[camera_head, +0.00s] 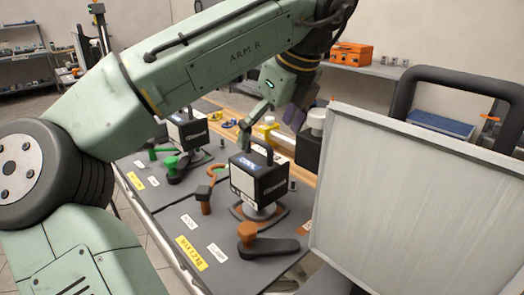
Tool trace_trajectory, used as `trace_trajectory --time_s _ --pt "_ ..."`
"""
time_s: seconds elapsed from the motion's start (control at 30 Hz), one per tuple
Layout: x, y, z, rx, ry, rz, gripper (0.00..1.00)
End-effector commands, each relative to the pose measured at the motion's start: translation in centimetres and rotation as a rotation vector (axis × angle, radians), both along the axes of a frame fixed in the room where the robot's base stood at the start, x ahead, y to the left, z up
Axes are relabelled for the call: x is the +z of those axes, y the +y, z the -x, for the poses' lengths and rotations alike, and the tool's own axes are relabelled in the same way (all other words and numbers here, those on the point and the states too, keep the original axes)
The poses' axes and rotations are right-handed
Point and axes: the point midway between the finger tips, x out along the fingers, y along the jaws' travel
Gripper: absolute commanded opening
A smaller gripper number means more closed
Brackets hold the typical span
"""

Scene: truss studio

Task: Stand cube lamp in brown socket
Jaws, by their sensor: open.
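A black cube lamp (272,184) with a pale front panel and a top handle stands upright over the brown socket (238,212) on the dark bench top. A pale round piece shows under the lamp, and the brown rim shows around it. Whether the lamp is fully seated I cannot tell. A second black cube lamp (187,131) stands farther back left by green fittings. My gripper (268,128) is open just above and behind the nearer lamp's handle, apparently apart from it. Its fingertips are small and partly unclear.
An orange-brown knob with a dark lever (272,246) lies in front of the socket. A large grey panel (420,200) blocks the right side. An orange box (351,54) sits on the back shelf.

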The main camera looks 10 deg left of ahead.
Motion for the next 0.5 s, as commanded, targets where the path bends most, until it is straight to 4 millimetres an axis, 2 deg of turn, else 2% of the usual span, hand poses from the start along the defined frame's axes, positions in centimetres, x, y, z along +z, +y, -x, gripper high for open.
trace_trajectory --time_s 0.03,0.13,0.3,0.5 --pt "1.2 -0.3 0.2 0.003 -0.004 -0.004 0.93" --pt "3.0 -0.8 0.6 0.000 0.000 0.000 0.93" --pt "3.9 -1.2 0.8 0.001 -0.001 -0.001 0.93" --pt "4.0 -1.3 0.9 0.001 -0.001 -0.001 0.93"
